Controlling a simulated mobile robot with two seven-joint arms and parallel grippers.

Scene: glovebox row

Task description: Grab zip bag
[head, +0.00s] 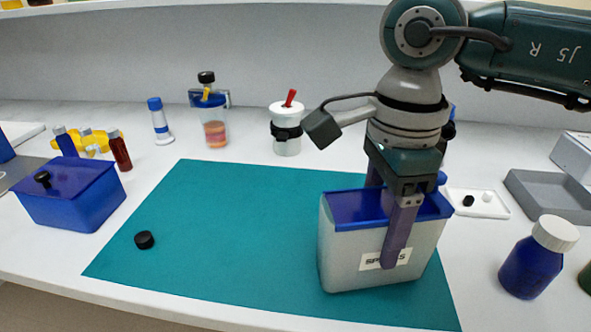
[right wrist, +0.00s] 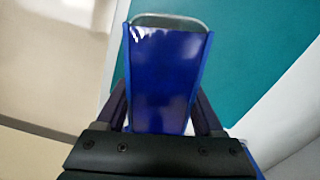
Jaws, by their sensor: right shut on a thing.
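The zip bag (head: 345,255) shows in the head view as a pale, box-shaped pouch with a blue top and a partly covered label. It is upright over the right part of the teal mat; I cannot tell whether its base touches the mat. My right gripper (head: 392,215) comes down from above and is shut on it, one finger over the label and the other mostly hidden behind. In the right wrist view the bag's blue top (right wrist: 165,75) lies between the two fingers. My left gripper is not in view.
A blue box (head: 72,195) stands at left. A blue bottle (head: 538,258) with a white cap and a grey tray (head: 548,194) are at right. A white cup (head: 286,128) and a jar (head: 213,120) stand behind.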

